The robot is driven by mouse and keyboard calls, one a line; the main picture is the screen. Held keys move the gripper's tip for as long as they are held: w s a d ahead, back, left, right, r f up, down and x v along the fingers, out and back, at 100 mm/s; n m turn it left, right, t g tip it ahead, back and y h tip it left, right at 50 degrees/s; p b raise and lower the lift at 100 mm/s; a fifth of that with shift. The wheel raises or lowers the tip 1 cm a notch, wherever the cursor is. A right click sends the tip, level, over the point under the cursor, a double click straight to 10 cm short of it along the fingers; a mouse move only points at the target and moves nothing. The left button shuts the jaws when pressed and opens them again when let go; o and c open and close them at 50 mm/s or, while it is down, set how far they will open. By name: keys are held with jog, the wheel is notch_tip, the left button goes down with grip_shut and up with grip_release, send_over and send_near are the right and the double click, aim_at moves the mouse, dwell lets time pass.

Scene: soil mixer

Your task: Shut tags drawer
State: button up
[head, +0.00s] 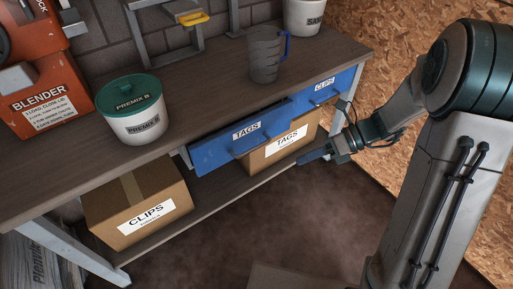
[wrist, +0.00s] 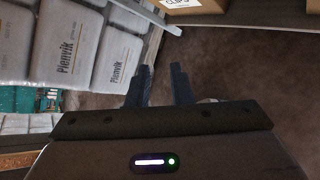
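The blue tags drawer (head: 215,154), with a white TAGS label and a blue handle, stands out from under the bench top, pulled partly open. My gripper (head: 308,157) is to the right of its front and lower, apart from it, in front of the TAGS box. In the wrist view my gripper's two dark fingers (wrist: 162,70) are spread with nothing between them. The drawer does not show in the wrist view.
The blue clips drawer (head: 325,87) is to the right of the tags drawer. A CLIPS box (head: 117,200) and a TAGS box (head: 258,161) sit on the low shelf. A premix tub (head: 134,125) and a grey jug (head: 264,66) stand on the bench. The floor in front is mostly clear.

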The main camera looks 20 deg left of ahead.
aim_at(254, 148)
jog(key=w+a+f+m+t+y+b, duration=0.25)
jog(key=w+f+m+y, duration=0.25)
jog(key=w+f+m, duration=0.55)
jog(key=shift+m, duration=0.95)
jog(key=shift+s+a+b, duration=0.45)
jog(key=shift+a+b, duration=0.1)
jog(key=shift+a, duration=1.7)
jog(key=shift+s+a+b, duration=0.5)
jog(key=shift+a, duration=1.8)
jog(key=shift+s+a+b, duration=0.45)
jog(key=shift+a+b, duration=0.1)
jog(key=shift+a, duration=1.7)
grip_shut()
